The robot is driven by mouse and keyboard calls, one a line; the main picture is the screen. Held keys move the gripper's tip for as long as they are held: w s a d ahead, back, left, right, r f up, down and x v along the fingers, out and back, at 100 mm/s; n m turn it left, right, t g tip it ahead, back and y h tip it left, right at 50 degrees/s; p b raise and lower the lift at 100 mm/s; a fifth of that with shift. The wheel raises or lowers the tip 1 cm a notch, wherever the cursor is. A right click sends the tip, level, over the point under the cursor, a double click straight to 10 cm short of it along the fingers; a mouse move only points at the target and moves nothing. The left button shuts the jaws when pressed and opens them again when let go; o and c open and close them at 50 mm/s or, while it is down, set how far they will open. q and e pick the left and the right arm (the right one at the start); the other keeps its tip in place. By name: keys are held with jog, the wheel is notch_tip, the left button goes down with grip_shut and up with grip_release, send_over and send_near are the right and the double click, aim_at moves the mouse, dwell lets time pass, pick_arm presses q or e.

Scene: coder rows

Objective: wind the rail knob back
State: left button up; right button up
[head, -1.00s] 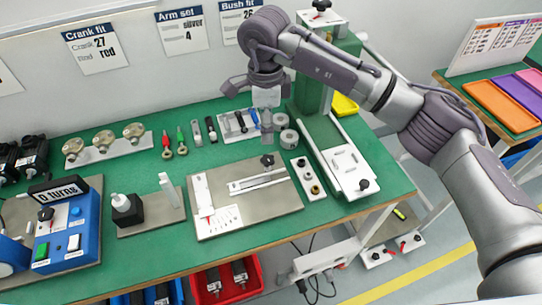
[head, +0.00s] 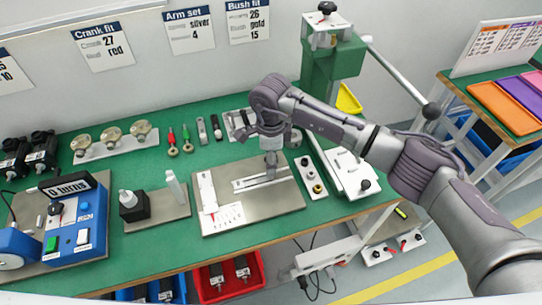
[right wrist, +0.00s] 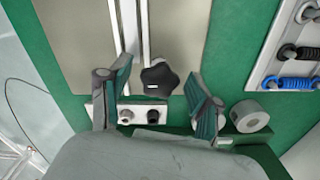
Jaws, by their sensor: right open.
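The rail knob (right wrist: 160,79) is a black star-shaped knob on the slotted rail, seen in the right wrist view. The pale rail (head: 249,184) lies on a beige plate (head: 270,205) on the green bench, with a white scale (head: 224,217) and red pointer at its left end. My right gripper (head: 271,172) is over the right part of the rail and hides the knob in the head view. In the right wrist view my right gripper (right wrist: 155,90) is open, one finger on each side of the knob, with visible gaps. My left gripper is not in view.
A white strip with bushings (head: 312,177) lies right of the plate, and a green press (head: 331,60) with a long lever stands behind. A black block (head: 133,206) and a blue counter box (head: 75,225) stand left. Grey rings lie near the gripper.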

jog(key=c, duration=1.1)
jog(key=shift+f+m+b, duration=0.1)
jog(key=shift+m+b, duration=0.2)
jog(key=shift+b, duration=0.05)
jog(key=shift+c, duration=0.2)
jog(key=shift+m, duration=0.3)
jog(key=o, duration=1.1)
jog(key=shift+o, duration=0.2)
notch_tip(320, 180, up, 12)
